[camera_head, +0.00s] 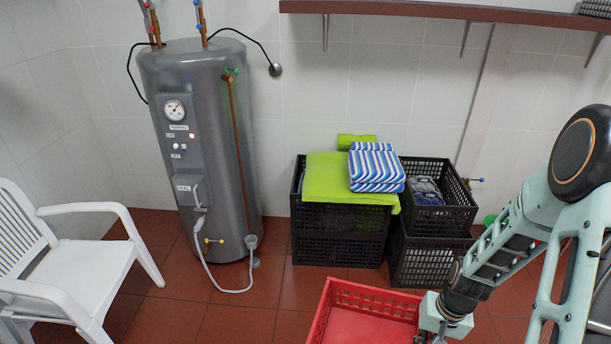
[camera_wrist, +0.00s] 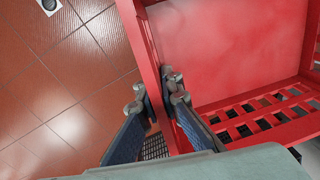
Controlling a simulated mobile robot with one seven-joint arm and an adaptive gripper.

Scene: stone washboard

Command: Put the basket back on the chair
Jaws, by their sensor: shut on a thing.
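The red basket (camera_head: 372,297) is at the bottom centre in the head view, with its near part cut off by the frame edge. It looks empty where its inside shows. My gripper (camera_wrist: 158,95) is shut on the basket's wall, one finger on each side, as the wrist view shows; the basket's slotted side (camera_wrist: 265,118) lies to the right. In the head view my gripper is low at the basket's right side, its fingertips not clearly seen. The white plastic chair (camera_head: 85,262) stands at the left, its seat bare.
A grey water heater (camera_head: 205,140) with a hose stands at the back left. Black crates (camera_head: 335,235) with green and striped towels (camera_head: 376,170) stand by the back wall, beside more crates (camera_head: 430,255). Red-tiled floor (camera_head: 185,310) lies clear between chair and basket.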

